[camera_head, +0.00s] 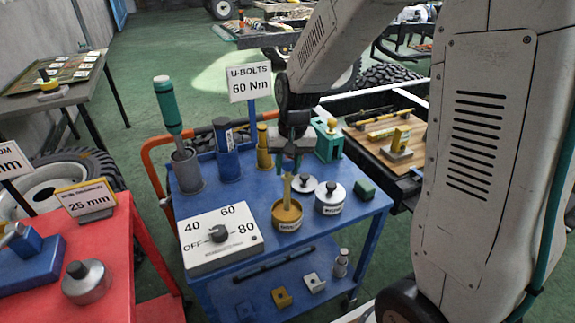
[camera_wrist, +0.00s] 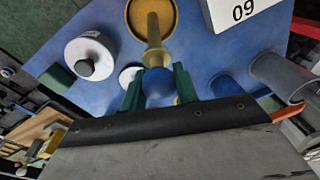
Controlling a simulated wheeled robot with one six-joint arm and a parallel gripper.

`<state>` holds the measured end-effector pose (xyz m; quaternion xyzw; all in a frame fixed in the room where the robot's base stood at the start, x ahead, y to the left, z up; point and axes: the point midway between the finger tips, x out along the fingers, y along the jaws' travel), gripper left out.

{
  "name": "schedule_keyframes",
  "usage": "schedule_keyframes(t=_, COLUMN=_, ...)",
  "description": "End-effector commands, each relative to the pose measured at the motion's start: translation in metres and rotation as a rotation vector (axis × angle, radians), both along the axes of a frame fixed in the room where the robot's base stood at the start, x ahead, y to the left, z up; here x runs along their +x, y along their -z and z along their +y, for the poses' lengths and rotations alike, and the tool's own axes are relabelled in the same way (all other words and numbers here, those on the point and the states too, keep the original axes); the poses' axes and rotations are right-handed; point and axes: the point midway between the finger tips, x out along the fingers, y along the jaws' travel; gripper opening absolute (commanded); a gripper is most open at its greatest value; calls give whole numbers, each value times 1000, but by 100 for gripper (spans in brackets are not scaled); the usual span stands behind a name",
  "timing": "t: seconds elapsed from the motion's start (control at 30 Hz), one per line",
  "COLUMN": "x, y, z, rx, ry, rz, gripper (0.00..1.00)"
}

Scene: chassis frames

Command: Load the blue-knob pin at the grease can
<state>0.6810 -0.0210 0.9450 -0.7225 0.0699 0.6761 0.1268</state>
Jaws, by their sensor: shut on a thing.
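The grease can (camera_head: 287,217) is a yellow-brown open tin on the blue cart, and it also shows at the top of the wrist view (camera_wrist: 134,24). My gripper (camera_head: 292,165) is above it, pointing down. In the wrist view its green fingers (camera_wrist: 159,88) are shut on the blue knob (camera_wrist: 160,92) of a pin. The pin's yellowish shank (camera_wrist: 153,35) has a collar and reaches down toward the can. In the head view the shank (camera_head: 287,188) overlaps the can's opening. I cannot tell whether its tip touches the grease. The knob is hidden in the head view.
Beside the can stand lidded tins (camera_head: 330,198) and a green block (camera_head: 363,189). A white dial box (camera_head: 219,239) is in front; a grey cup with a green-handled tool (camera_head: 187,172) and a blue cylinder (camera_head: 227,160) stand behind left. A U-BOLTS sign (camera_head: 249,83) rises behind.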

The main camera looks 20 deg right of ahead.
Motion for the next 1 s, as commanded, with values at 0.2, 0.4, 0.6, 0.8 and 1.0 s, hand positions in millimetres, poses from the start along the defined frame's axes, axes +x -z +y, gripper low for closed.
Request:
schedule_keyframes(t=0.2, x=0, y=3, z=0, rx=0, ry=0, rz=0, gripper=7)
schedule_keyframes(t=0.4, x=0, y=5, z=0, rx=0, ry=0, rz=-1, gripper=7)
schedule_keyframes(t=0.6, x=0, y=7, z=0, rx=0, ry=0, rz=0, gripper=7)
schedule_keyframes(t=0.8, x=0, y=10, z=0, rx=0, ry=0, rz=0, gripper=7)
schedule_keyframes(t=1.0, x=0, y=11, z=0, rx=0, ry=0, rz=0, gripper=7)
